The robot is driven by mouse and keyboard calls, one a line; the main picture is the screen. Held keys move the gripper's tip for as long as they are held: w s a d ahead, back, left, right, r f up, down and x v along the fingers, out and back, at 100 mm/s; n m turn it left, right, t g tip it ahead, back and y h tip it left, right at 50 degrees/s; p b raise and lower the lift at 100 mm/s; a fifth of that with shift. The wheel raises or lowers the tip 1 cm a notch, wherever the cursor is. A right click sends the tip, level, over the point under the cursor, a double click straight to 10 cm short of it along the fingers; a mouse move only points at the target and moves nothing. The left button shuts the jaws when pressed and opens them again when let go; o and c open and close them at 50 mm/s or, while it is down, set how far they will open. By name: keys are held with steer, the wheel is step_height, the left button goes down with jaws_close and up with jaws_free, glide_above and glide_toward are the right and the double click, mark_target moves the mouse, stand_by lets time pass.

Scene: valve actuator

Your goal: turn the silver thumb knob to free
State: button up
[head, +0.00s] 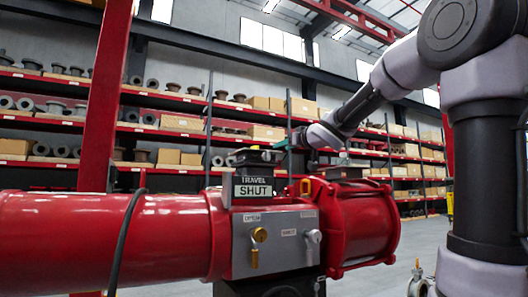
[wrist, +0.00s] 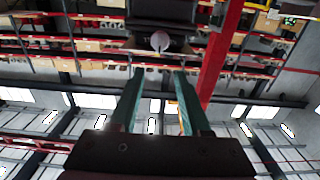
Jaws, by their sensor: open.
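The silver thumb knob (head: 313,236) is on the right part of the grey panel (head: 240,262) on the red valve actuator (head: 120,240) in the head view. Its lever points down; the small labels around it are too small to read. A brass knob (head: 259,235) with a brass piece hanging below is left of it. My gripper (head: 285,144) is above the actuator, behind the sign, apart from the silver knob. In the wrist view its teal fingers (wrist: 159,72) are spread and empty. A pale round thing (wrist: 159,41) lies beyond the fingertips; I cannot tell what it is.
A "TRAVEL SHUT" sign (head: 253,188) stands on top of the actuator. A black cable (head: 124,240) hangs over its left part. A red post (head: 106,95) rises at left. Stocked shelves (head: 180,125) fill the back.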

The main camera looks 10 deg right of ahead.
mark_target(265, 157)
steer(key=x, duration=1)
steer(key=shift+d+f, duration=0.1)
jaws_close()
